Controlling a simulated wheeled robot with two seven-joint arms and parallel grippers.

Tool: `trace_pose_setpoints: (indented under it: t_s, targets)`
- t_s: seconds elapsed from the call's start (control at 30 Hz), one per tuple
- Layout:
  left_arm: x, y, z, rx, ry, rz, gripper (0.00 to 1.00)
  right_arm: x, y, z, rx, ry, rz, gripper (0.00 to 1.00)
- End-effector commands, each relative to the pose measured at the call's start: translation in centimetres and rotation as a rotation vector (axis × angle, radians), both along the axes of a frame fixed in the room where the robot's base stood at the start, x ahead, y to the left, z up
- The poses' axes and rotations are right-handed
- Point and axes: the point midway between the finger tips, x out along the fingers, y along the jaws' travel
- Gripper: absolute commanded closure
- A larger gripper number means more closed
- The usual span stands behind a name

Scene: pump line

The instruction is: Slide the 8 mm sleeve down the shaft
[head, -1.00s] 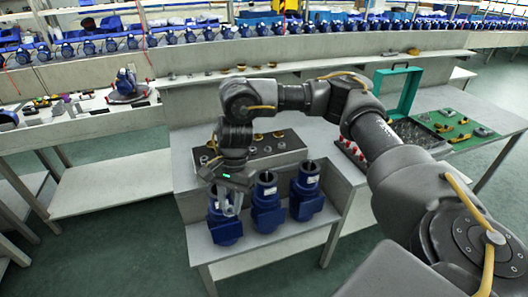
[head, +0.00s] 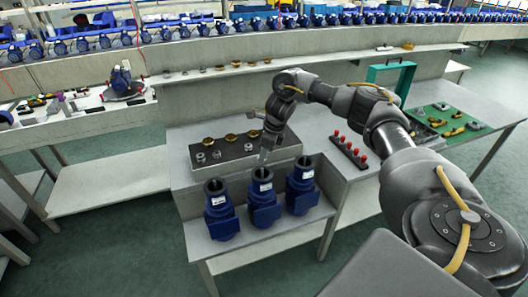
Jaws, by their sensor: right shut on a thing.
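Three blue pump housings stand upright in a row on the lower front shelf: left (head: 220,208), middle (head: 264,198) and right (head: 302,185). Each has a dark round opening on top. Any shaft inside the housings is too dark to see. My left gripper is out of view.
A dark tray (head: 232,166) behind the housings holds small metal rings (head: 217,154) in front and brass rings (head: 230,137) behind. A rack of red-topped pieces (head: 345,148) and an open green case (head: 391,77) stand right. My right arm spans the right side.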

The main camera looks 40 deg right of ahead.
Motion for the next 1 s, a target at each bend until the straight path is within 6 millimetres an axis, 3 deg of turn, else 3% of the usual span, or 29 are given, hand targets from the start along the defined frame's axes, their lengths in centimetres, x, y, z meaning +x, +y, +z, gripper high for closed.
trace_pose_setpoints:
  t_s: [0.43, 1.0]
  targets:
    - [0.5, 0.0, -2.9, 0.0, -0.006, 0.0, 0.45, 0.0, 0.0, -3.4, -0.001, 0.0, 0.003, 0.93]
    - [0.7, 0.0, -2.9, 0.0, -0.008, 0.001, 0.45, 0.0, 0.1, -3.5, 0.0, 0.0, 0.003, 0.93]
